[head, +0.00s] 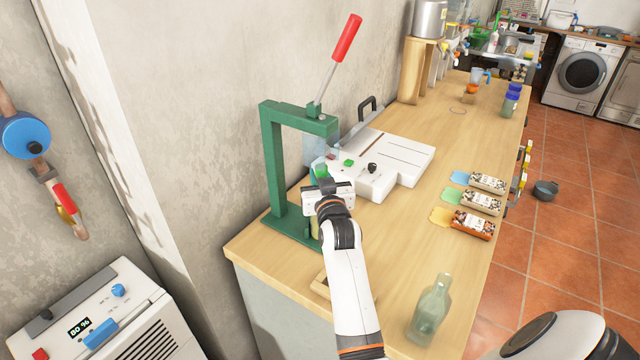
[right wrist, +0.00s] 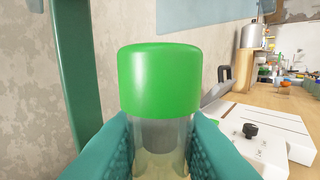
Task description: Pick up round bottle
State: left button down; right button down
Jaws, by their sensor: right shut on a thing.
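A clear round bottle with a bright green cap (right wrist: 160,80) stands upright in the middle of the right wrist view. The two teal fingers of my right gripper (right wrist: 160,150) are shut on its clear body from both sides, just below the cap. The bottle's lower part is out of sight. In the head view my right gripper (head: 322,180) is beside the green press, and my wrist mostly hides the bottle. My left gripper is not in view.
The green lever press (head: 273,160) stands close to the left. A white machine (head: 390,165) lies just right of the gripper. A glass bottle (head: 430,310) stands near the front. Several small packets (head: 472,224) lie along the right edge. The bench between is clear.

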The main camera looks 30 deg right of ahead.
jog(key=shift+s+d+p, duration=0.1)
jog(key=shift+s+p, duration=0.1)
jog(key=shift+p, duration=0.1)
jog(key=s+d+r+p, duration=0.5)
jog(key=s+r+p, duration=0.2)
jog(key=s+p, duration=0.4)
jog(key=shift+s+d+r, duration=0.15)
jog(key=shift+s+r, duration=0.2)
jog(key=shift+s, duration=0.3)
